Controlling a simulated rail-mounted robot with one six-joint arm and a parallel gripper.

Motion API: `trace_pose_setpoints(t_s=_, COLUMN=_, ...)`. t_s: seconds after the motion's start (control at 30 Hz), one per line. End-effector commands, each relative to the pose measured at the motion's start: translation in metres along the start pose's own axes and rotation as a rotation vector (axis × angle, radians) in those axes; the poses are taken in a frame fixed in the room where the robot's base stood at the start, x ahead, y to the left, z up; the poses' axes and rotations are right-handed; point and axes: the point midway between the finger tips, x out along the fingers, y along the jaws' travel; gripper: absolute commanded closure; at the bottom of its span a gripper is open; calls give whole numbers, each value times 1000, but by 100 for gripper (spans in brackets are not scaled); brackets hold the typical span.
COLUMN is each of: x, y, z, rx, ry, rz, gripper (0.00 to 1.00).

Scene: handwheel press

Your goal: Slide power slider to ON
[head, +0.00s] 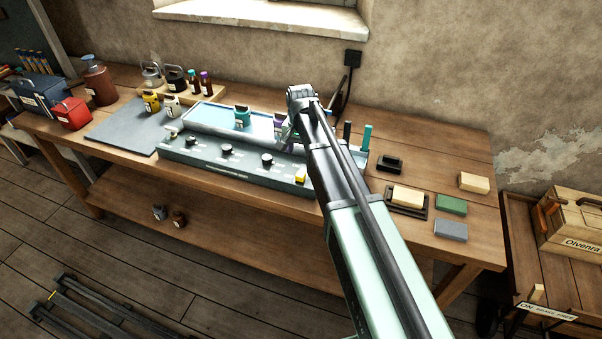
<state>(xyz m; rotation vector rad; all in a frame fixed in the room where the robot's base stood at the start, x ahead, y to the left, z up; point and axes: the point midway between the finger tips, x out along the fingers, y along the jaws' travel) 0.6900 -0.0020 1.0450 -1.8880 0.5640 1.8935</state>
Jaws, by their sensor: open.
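The press console (230,172) is a long dark grey unit on the workbench, with a pale blue top. My arm reaches over the console's right part. My gripper (287,132) is open, small and partly hidden by my wrist, above and behind the yellow control and apart from it.
A teal container (242,117) and a purple container, partly hidden by my wrist, stand at the console's back. Right of the console are a black holder (389,163), a tan block (407,195) and a green block (451,204). A grey mat (125,127) lies to the left.

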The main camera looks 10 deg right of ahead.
Motion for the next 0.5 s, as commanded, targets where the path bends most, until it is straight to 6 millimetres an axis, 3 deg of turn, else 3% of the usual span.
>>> trace_pose_setpoints(t_s=0.4, x=90, y=0, z=0, rx=-3, ry=3, rz=0, gripper=43)
trace_pose_setpoints(t_s=0.5, x=105, y=0, z=-1, rx=-3, ry=3, rz=0, gripper=43)
